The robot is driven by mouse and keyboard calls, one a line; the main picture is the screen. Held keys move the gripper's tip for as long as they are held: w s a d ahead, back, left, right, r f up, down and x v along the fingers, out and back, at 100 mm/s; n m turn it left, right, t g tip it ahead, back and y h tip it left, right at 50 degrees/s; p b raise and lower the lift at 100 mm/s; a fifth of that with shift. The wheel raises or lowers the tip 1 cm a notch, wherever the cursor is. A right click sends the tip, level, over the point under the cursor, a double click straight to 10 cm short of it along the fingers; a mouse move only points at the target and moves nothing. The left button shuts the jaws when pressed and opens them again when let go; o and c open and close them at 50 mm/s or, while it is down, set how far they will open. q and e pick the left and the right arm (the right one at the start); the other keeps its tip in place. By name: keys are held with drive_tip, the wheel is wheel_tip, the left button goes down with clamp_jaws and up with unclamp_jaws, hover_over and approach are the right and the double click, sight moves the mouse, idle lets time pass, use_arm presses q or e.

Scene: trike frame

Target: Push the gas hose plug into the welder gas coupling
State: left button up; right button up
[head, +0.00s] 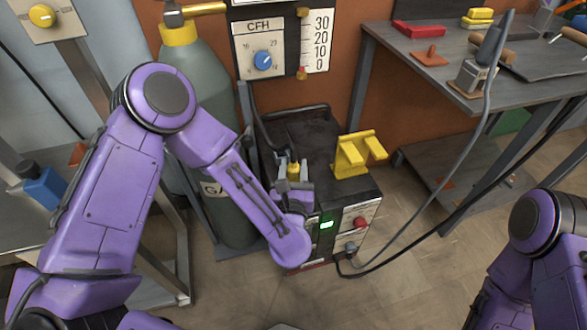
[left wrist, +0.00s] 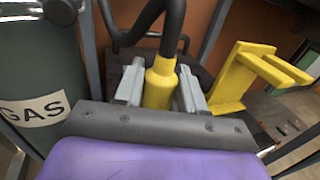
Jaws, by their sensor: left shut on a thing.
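The gas hose plug (head: 294,170) is a yellow piece on a black hose. My left gripper (head: 292,174) is shut on it, above the front left part of the dark welder (head: 320,138). In the left wrist view the yellow plug (left wrist: 160,84) sits between the two grey fingers of my left gripper (left wrist: 160,90), with the black hose (left wrist: 173,25) rising from its top. I cannot make out the gas coupling; my arm and gripper cover part of the welder's front. My right arm shows at the right edge, its gripper out of view.
A green gas cylinder (head: 205,75) stands left of the welder. A yellow bracket (head: 352,155) stands on the welder's top right. A grey workbench (head: 400,60) is at the back right, and cables (head: 435,215) run from the welder's front towards it. Floor right of the welder is partly clear.

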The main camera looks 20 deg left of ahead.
use_arm(q)
drive_tip(key=shift+f+b, duration=0.65)
drive_tip(key=shift+f, duration=0.2)
drive_tip(key=o, duration=1.2)
drive_tip(key=shift+c, duration=0.2)
drive_tip(key=v, duration=1)
drive_tip(key=shift+s+p, duration=0.25)
drive_tip(key=shift+p, duration=0.15)
